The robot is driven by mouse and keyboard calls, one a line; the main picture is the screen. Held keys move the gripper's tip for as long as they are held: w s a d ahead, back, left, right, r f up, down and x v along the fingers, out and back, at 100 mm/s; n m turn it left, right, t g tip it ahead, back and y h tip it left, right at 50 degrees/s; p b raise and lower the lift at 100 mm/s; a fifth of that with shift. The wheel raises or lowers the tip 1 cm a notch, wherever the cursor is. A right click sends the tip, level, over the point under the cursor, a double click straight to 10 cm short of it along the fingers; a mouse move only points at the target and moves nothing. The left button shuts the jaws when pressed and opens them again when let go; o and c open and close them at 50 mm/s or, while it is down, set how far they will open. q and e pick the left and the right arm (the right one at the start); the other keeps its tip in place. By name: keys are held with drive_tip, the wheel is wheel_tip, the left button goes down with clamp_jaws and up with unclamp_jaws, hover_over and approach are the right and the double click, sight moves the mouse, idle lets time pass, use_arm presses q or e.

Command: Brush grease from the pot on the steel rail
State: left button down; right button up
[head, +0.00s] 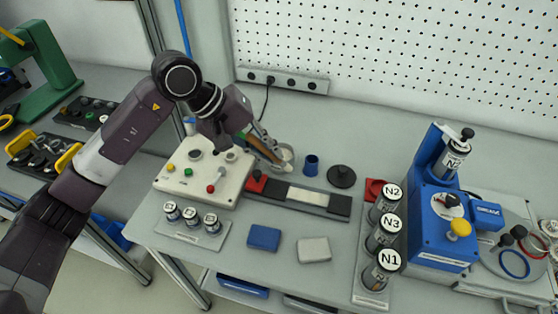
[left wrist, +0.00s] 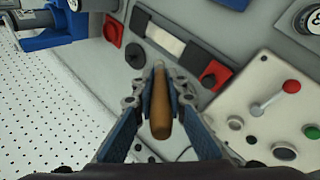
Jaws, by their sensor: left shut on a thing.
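My left gripper (head: 268,146) is shut on the brush (left wrist: 160,108), whose brown wooden handle shows between the fingers in the left wrist view. In the head view the gripper is at the pale round pot (head: 287,153) and partly covers it. The bristles are hidden, so I cannot tell if they touch the grease. The steel rail (head: 308,196) is a bright strip on a dark base, in front and to the right of the pot. It also shows in the left wrist view (left wrist: 166,37), beyond the gripper. My right gripper is not in view.
A white control box (head: 205,178) with buttons and a red lever stands left of the rail. A blue cup (head: 311,165) and black disc (head: 341,176) sit behind the rail. Blue and grey pads lie in front. Labelled canisters (head: 382,270) and a blue machine (head: 441,225) stand right.

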use_arm(q)
drive_tip(key=s+d+r+p, duration=0.2)
drive_tip(key=d+r+p, duration=0.2)
drive_tip(key=d+p, duration=0.3)
drive_tip(key=shift+d+f+b, duration=0.15)
drive_tip(key=shift+f, duration=1.1)
drive_tip(key=shift+d+f+b, duration=0.15)
drive_tip(key=shift+f, duration=1.05)
